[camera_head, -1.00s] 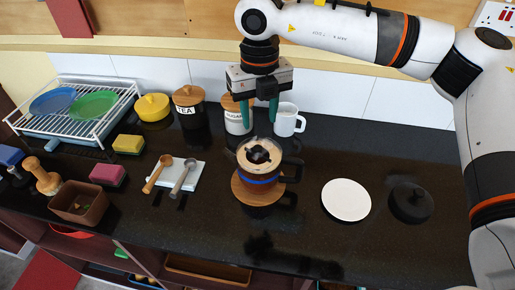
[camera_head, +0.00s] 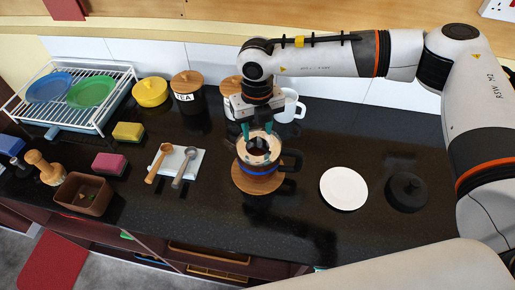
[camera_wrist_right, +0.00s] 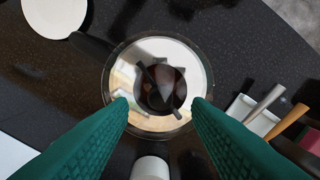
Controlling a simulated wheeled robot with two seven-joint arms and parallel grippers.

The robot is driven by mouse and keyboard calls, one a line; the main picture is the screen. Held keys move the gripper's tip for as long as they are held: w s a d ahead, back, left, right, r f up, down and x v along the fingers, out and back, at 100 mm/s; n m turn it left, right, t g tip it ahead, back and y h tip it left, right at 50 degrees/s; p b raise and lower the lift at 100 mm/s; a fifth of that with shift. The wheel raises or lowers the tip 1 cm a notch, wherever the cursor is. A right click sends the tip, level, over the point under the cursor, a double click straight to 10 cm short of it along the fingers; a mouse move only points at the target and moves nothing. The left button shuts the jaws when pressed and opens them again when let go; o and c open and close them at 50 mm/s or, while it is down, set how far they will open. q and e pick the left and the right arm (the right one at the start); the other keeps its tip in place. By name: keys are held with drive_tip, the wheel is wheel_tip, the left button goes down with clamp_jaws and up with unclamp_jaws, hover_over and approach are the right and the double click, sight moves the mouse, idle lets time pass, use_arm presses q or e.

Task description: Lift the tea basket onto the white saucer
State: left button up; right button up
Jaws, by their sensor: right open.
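The tea basket (camera_wrist_right: 160,87) sits in the mouth of a dark pot with a blue band (camera_head: 258,169), which stands on a round wooden trivet (camera_head: 246,185). Its pale rim and dark centre show in the right wrist view. My right gripper (camera_head: 257,133) is right above the basket, pointing down. In the right wrist view its green fingers (camera_wrist_right: 160,103) are apart, one on each side of the basket's near rim, with nothing gripped. Whether they touch the rim I cannot tell. The white saucer (camera_head: 344,188) lies empty to the right of the pot. My left gripper is not in view.
A black lid (camera_head: 407,191) lies right of the saucer. A white mug (camera_head: 290,106) and canisters, one a TEA canister (camera_head: 187,92), stand behind. A spoon rest (camera_head: 177,163) with two utensils lies left. The counter between pot and saucer is clear.

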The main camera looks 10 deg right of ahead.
drive_tip(key=shift+f, duration=1.05)
clamp_jaws()
drive_tip(key=shift+r, duration=0.1)
